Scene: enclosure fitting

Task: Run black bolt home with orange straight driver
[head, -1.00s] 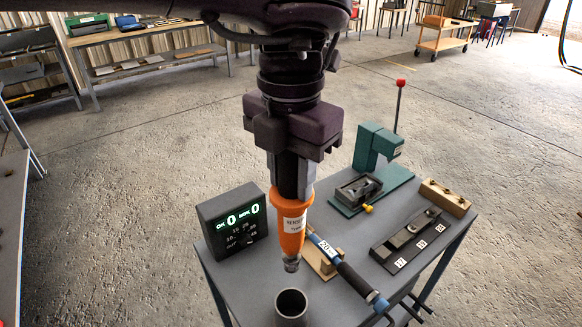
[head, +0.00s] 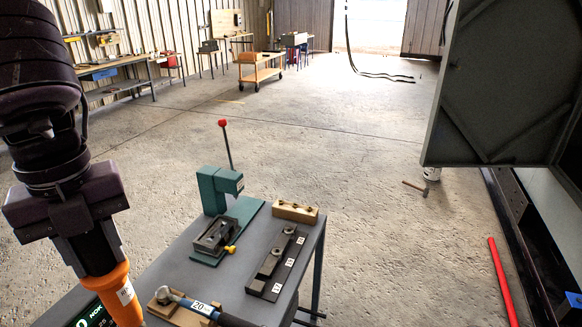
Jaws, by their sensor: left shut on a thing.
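My left gripper (head: 93,252) is at the lower left of the head view, shut on the orange straight driver (head: 117,297). I cannot make out the black bolt. My right gripper is not in view.
A grey table (head: 233,275) carries a green press (head: 213,192), a wooden block (head: 295,211), a black numbered rack (head: 272,275), a blue-handled wrench (head: 193,306) and a display box (head: 92,319). A grey panel (head: 495,90) stands right. A red bar (head: 503,282) is lower right.

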